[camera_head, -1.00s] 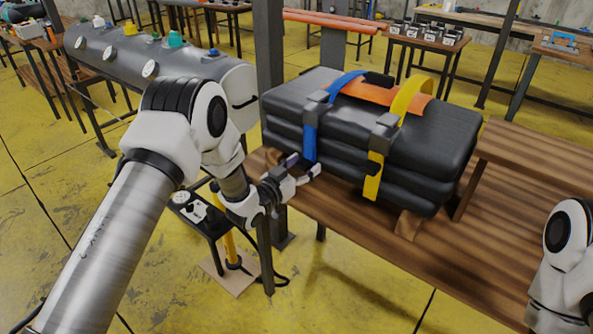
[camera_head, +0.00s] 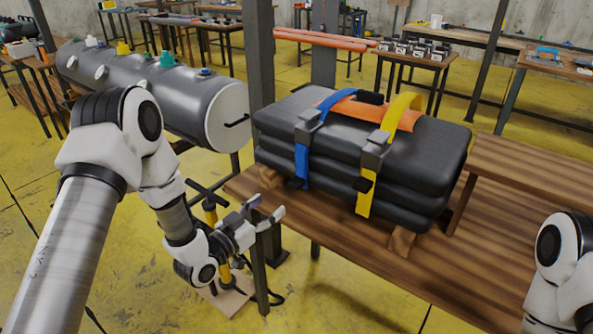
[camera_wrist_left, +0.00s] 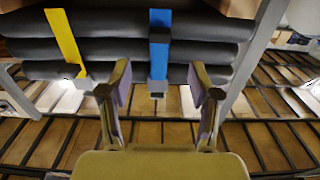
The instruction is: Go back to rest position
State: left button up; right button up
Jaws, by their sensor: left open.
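My left gripper (camera_head: 266,207) is open and empty at the left front edge of the wooden table (camera_head: 330,245). It is apart from the black folded bundle (camera_head: 440,155), which lies on the table to its right. A blue strap (camera_head: 302,160) and a yellow strap (camera_head: 366,190) run over the bundle, each with a grey buckle. In the left wrist view the open fingers (camera_wrist_left: 160,82) spread in front of the hanging end of the blue strap (camera_wrist_left: 159,50), with the yellow strap (camera_wrist_left: 64,40) to the left. My right arm shows at the right edge; its gripper is out of frame.
An orange piece (camera_head: 355,108) lies on top of the bundle. A grey cylindrical tank (camera_head: 170,95) with coloured fittings stands behind my left arm. A dark post (camera_head: 260,60) rises behind the table. A yellow pump (camera_head: 212,215) stands on the floor near my left wrist. A raised wooden shelf (camera_head: 535,170) is at the right.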

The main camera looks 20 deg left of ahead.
pick_arm(q)
jog(key=s+d+f+n+g+y+p, duration=0.1)
jog(key=s+d+f+g, duration=0.15)
jog(key=s+f, duration=0.45)
jog(key=s+d+f+g+y+p, duration=0.1)
jog(key=s+f+g, duration=0.35)
jog(key=f, duration=0.45)
jog(key=s+a+f+n+g+y, duration=0.1)
jog(key=s+f+g, duration=0.1)
jog(key=s, duration=0.6)
jog(key=s+a+f+n+g+y, duration=0.1)
jog(key=s+f+g, duration=0.2)
jog(key=s, duration=0.4)
jog(key=s+a+f+n+g+y, duration=0.1)
jog(key=s+a+f+g+y, duration=0.1)
jog(key=s+g, duration=0.3)
jog(key=s+f, duration=0.1)
jog(key=s, duration=0.2)
jog(key=shift+s, duration=0.35)
